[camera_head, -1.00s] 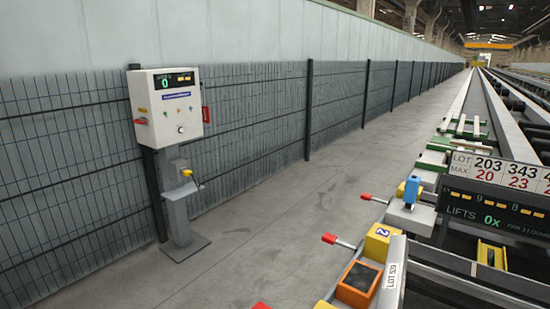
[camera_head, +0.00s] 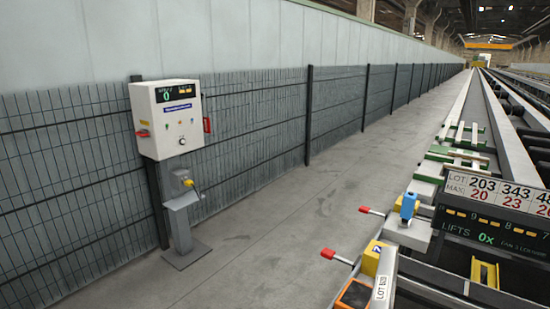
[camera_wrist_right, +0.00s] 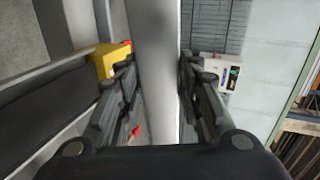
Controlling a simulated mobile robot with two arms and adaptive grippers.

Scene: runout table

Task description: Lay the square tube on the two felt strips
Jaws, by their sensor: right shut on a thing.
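A long, smooth, light grey bar, which I take to be the square tube (camera_wrist_right: 156,25), runs up the middle of the right wrist view. My right gripper (camera_wrist_right: 157,66) is shut on it, with a dark finger on each side. The tube's far end runs out of the picture, so its ends do not show. The tube and both grippers are out of the head view. I cannot make out the two felt strips in either view.
The runout table's long rail (camera_head: 463,100) recedes at the right. Beside it are a lot display (camera_head: 490,215), a blue-topped block (camera_head: 408,207), a yellow block (camera_head: 371,258) and red-tipped levers (camera_head: 328,254). A control box (camera_head: 168,118) stands by the mesh fence.

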